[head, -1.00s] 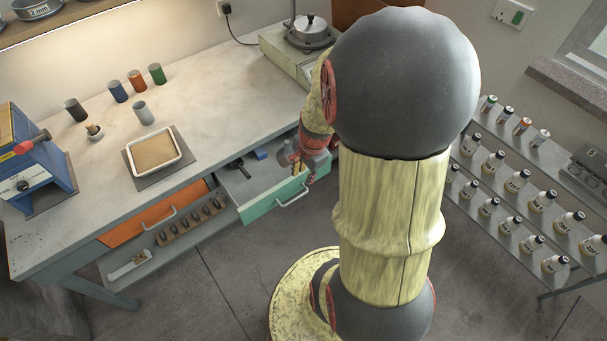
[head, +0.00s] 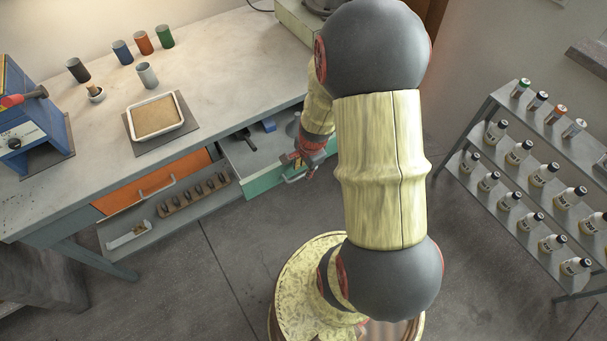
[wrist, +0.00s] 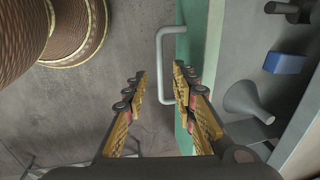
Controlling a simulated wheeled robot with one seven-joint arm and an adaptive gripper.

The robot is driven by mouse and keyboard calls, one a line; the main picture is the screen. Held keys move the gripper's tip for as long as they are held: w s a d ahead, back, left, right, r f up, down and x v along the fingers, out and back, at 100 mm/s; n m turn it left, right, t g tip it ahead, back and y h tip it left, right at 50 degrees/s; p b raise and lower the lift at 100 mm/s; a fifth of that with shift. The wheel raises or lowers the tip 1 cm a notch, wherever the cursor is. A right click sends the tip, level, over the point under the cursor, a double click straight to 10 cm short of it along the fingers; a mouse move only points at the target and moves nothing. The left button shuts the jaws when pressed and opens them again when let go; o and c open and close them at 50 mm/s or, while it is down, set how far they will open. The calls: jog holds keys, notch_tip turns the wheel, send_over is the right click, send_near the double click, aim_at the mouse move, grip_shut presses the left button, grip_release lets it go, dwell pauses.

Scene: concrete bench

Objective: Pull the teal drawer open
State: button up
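The teal drawer (head: 262,184) is part-way out from under the bench, with its inside visible from above. Its pale bar handle (head: 294,179) is on the front face, partly behind my gripper (head: 303,166) in the head view. In the wrist view the handle (wrist: 160,62) stands out from the teal front (wrist: 181,50). My gripper (wrist: 158,85) is open there, its two fingers apart. The handle bar lies between the finger lines in that picture. I cannot tell whether a finger touches the handle or the drawer front.
The drawer holds a blue block (wrist: 286,63), a grey funnel (wrist: 247,101) and dark tools. An orange drawer (head: 150,185) and an open shelf (head: 165,222) are to the left. A bottle rack (head: 530,180) stands at the right. The floor before the drawer is clear.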

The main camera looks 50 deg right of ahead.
aim_at(302, 175)
jog(key=f, duration=0.2)
jog(key=f+b, duration=0.1)
jog(key=shift+w+d+f, duration=0.1)
jog(key=shift+w, duration=0.2)
jog(key=shift+c, duration=1.4)
jog(key=c, duration=0.4)
grip_shut()
